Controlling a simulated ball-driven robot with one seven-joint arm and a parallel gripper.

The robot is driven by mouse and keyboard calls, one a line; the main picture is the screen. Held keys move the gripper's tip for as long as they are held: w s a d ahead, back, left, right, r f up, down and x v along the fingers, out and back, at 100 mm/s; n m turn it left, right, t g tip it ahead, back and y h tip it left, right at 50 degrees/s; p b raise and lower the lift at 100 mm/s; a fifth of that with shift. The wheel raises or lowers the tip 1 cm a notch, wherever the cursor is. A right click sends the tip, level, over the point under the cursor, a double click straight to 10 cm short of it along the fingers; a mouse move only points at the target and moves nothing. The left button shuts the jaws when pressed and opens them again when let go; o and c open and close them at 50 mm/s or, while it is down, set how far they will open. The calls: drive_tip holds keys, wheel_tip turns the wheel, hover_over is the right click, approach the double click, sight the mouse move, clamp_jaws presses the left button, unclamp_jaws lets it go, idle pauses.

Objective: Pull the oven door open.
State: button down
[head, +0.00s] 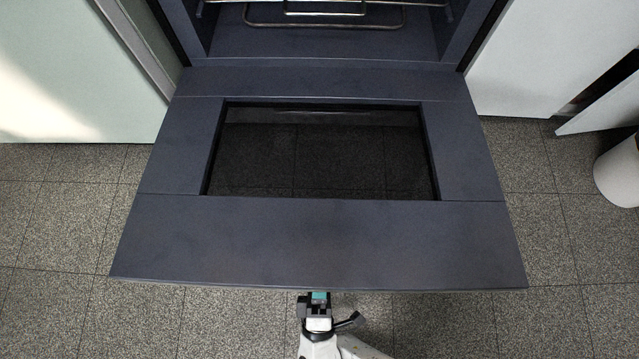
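The oven door (320,240) is dark blue-grey with a dark glass window (320,155). It is swung down and lies open, roughly flat, in front of the oven (330,40). Its inner face is turned up toward the camera. My gripper (319,296) is at the middle of the door's front edge, at the bottom of the head view. The handle is not visible.
The oven cavity holds metal wire racks (325,22). Pale cabinet fronts stand at left (75,70) and right (540,55). A white round object (620,170) stands at the right edge.

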drive_tip(key=shift+w, duration=0.3)
drive_tip(key=c, duration=0.9)
unclamp_jaws()
drive_tip(key=shift+s, duration=0.15)
drive_tip(key=shift+s, duration=0.1)
